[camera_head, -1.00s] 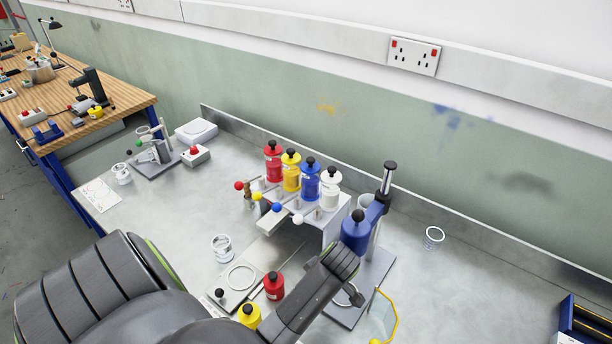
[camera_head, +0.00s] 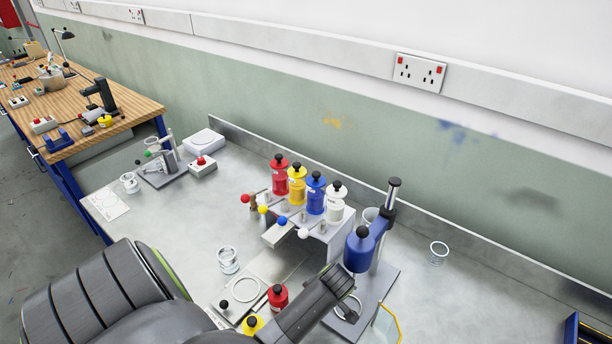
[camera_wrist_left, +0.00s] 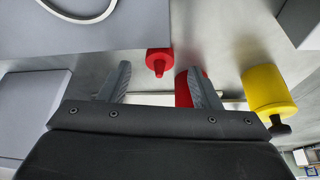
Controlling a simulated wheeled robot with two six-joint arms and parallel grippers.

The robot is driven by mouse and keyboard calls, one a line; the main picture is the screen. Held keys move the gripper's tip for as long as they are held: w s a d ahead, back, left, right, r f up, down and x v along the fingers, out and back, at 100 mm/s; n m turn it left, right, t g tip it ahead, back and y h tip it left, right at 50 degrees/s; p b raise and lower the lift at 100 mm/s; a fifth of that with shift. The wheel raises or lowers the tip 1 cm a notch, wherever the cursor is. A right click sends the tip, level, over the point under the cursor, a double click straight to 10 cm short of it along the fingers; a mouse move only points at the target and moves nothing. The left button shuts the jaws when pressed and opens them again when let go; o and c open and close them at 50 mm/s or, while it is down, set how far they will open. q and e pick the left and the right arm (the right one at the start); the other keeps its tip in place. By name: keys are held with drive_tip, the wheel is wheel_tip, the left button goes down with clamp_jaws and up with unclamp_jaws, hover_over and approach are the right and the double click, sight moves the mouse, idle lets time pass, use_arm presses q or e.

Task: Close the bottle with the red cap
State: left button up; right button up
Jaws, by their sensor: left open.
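My left gripper (camera_wrist_left: 157,69) is open in the wrist view, with its two fingers spread apart. A small red piece with a narrower tip, apparently the red cap (camera_wrist_left: 158,55), shows beyond and between the fingertips, apart from them. A larger red body (camera_wrist_left: 184,94) is partly hidden behind the right finger. My arm hides the left gripper there. I cannot tell which bottle is open. My right gripper is not in view.
A yellow bottle (camera_wrist_left: 265,90) stands right of the fingers. Red, yellow, blue and white bottles (camera_head: 297,187) stand on a rack (camera_head: 326,232). A blue-headed press (camera_head: 365,246) is beside my arm. A glass jar (camera_head: 228,262) is left. The bench right of the press is mostly clear.

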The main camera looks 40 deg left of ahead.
use_arm(q)
drive_tip(key=shift+x, duration=1.35)
drive_tip(key=c, duration=1.1)
drive_tip(key=shift+w, duration=0.1)
